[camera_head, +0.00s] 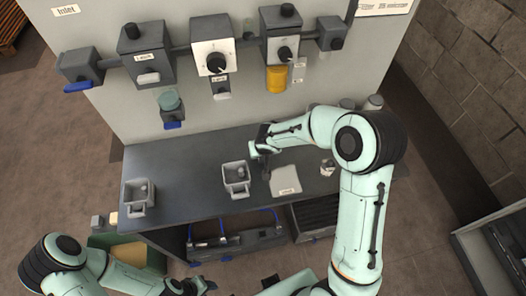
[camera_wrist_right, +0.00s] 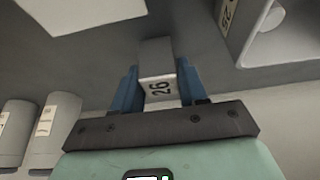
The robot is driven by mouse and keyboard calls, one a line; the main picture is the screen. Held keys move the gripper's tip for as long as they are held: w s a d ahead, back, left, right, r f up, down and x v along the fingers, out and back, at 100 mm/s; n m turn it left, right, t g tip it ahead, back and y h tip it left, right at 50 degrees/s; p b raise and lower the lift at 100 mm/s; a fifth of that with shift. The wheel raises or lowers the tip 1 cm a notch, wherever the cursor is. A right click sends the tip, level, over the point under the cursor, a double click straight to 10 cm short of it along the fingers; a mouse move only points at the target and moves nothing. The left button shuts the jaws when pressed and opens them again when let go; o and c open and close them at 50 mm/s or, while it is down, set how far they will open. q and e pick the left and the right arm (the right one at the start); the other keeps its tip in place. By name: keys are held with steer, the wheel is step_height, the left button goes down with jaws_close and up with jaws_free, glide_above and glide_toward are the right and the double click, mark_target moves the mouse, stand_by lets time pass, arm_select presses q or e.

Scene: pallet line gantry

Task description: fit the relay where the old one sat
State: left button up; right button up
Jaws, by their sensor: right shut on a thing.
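I cannot tell for sure that this block is the relay. In the head view my right gripper (camera_head: 263,166) is low over the workbench, between a grey bin (camera_head: 236,193) and a pale sheet (camera_head: 286,181); the block is not clear there. My left gripper (camera_head: 202,287) is at the bottom edge, away from the bench, its jaws too small to read. Several units hang on the panel's rail, including a white dial unit (camera_head: 213,58); no empty seat is plain.
Another grey bin (camera_head: 138,208) stands at the bench's left end. Several canisters (camera_head: 373,103) stand at the back right, under the panel. A yellow bowl (camera_head: 276,79) and a teal-topped unit (camera_head: 170,102) hang below the rail. The bench's left middle is clear.

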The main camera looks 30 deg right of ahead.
steer(key=shift+f, duration=0.15)
steer(key=o, duration=1.1)
steer(key=shift+c, duration=0.2)
